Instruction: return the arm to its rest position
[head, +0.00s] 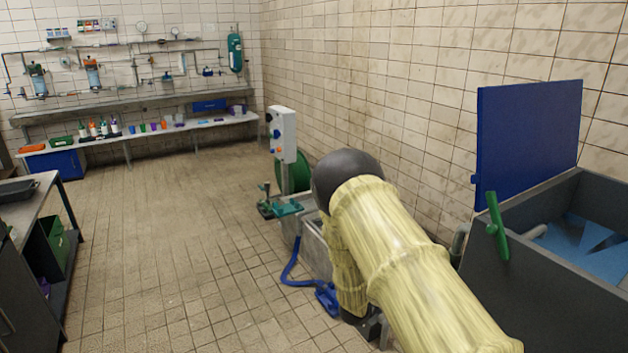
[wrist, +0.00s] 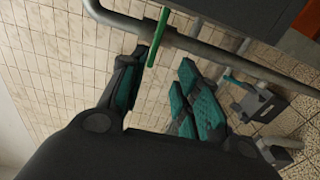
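My arm (head: 395,255) in its yellow sleeve reaches in from the lower right of the head view and bends down at a black joint. Its lower end is mostly hidden behind the upper sleeve, so the finger opening does not show there. In the wrist view my gripper (wrist: 162,64) has its dark, teal-padded fingers spread apart. Tiled surface shows between them and I see nothing held. A green lever (wrist: 158,35) on a grey pipe (wrist: 190,45) shows just beyond the fingertips; I cannot tell how far away it is.
A dark tank (head: 555,275) with a raised blue lid (head: 525,135) and green handle (head: 497,225) stands right. A grey control box (head: 283,133), green reel (head: 296,172) and blue hose (head: 292,270) are near the arm. A bench (head: 52,205) stands left; the middle floor is clear.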

